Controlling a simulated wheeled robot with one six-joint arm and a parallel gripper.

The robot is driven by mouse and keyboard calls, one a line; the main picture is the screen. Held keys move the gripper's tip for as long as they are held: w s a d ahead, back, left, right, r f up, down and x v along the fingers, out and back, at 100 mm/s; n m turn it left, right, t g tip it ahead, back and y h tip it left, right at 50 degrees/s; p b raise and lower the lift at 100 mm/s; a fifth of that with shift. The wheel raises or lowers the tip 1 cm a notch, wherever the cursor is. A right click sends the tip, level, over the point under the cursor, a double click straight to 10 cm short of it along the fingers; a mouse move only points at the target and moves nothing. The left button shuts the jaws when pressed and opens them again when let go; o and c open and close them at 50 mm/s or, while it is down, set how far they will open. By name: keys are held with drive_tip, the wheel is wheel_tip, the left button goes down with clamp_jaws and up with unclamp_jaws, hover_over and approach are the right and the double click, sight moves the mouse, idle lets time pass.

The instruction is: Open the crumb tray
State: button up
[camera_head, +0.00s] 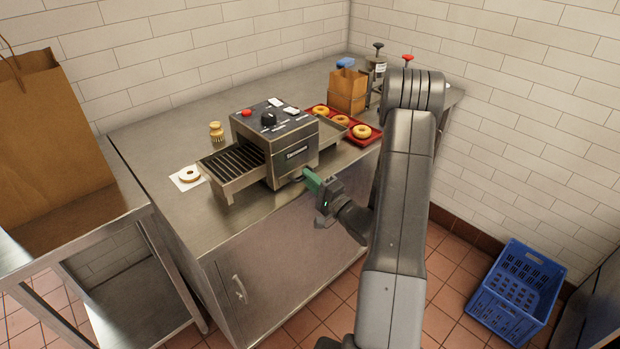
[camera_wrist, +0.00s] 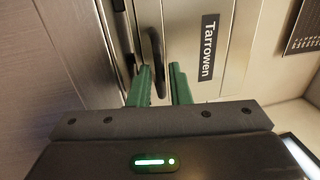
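The conveyor toaster (camera_head: 300,158) stands on the steel counter, with a dark knob, a red button and a "Tarrowen" label on its front. In the wrist view its front panel (camera_wrist: 180,35) appears turned on its side. A dark curved handle (camera_wrist: 153,45) shows low on the toaster front; I take it to be the crumb tray's. The tray body is not visible. My gripper (camera_head: 308,175) is at the toaster's lower front. In the wrist view its two green fingers (camera_wrist: 161,70) are apart, with the handle's near end between them. Contact cannot be told.
A red tray (camera_head: 368,139) with bagels lies behind right. A blue crate (camera_head: 518,290) stands on the floor.

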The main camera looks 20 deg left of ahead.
clamp_jaws()
drive_tip(key=r+b+v, duration=0.2)
drive_tip(key=b+v, duration=0.6)
drive_tip(key=v, duration=0.4)
drive_tip(key=shift+s+d, duration=0.3)
drive_tip(key=shift+d, duration=0.15)
unclamp_jaws()
drive_tip(key=b+v, duration=0.3)
drive_tip(key=v, duration=1.1)
